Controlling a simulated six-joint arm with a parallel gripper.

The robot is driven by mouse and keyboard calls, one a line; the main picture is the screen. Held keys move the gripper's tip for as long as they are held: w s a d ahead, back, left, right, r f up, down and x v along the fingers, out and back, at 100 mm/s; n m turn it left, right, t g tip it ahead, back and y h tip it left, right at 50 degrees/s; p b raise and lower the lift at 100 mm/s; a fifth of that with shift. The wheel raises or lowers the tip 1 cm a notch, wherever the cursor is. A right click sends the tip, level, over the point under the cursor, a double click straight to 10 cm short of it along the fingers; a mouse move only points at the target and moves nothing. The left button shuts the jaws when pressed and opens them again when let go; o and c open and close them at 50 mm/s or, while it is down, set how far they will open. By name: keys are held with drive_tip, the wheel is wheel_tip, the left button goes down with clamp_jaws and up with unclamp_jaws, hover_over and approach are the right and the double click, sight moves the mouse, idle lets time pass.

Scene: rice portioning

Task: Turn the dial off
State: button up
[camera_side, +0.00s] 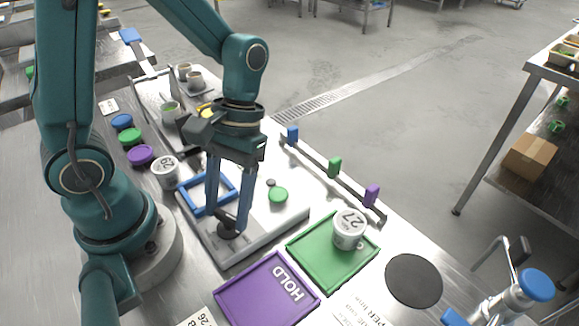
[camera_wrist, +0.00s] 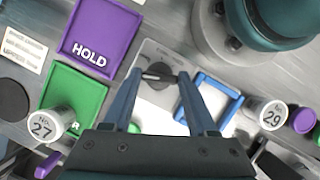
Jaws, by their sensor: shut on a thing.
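The dial (camera_side: 229,231) is a dark round knob near the front corner of a pale flat unit (camera_side: 255,222). In the wrist view the dial (camera_wrist: 160,88) shows a bar across its top with a light mark at one end. My gripper (camera_side: 227,225) points down over the dial, its two blue fingers on either side of it. In the wrist view my gripper (camera_wrist: 161,75) has its fingertips at the two ends of the bar, and it is shut on the dial. The fingers hide part of the dial's sides.
On the same unit are a blue square frame (camera_side: 234,193) and a green button (camera_side: 278,195). A purple HOLD tray (camera_side: 244,304) and a green tray (camera_side: 318,278) holding tub 27 (camera_side: 349,232) lie in front. Tub 29 (camera_side: 164,172) stands left. A rail with coloured clips (camera_side: 315,172) runs behind.

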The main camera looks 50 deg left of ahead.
drive_tip(key=o, duration=1.4)
drive_tip(key=shift+c, duration=0.2)
drive_tip(key=shift+r, duration=0.1)
drive_tip(key=shift+v, duration=2.5)
wheel_tip(320, 180, up, 6)
drive_tip(key=a+m+t+y, duration=0.1)
drive_tip(key=m+t, duration=0.3)
drive_tip(key=t, duration=0.5)
drive_tip(key=shift+s+a+m+t+y, duration=0.15)
drive_tip(key=shift+a+m+t+y, duration=0.15)
drive_tip(key=shift+a+y, duration=0.15)
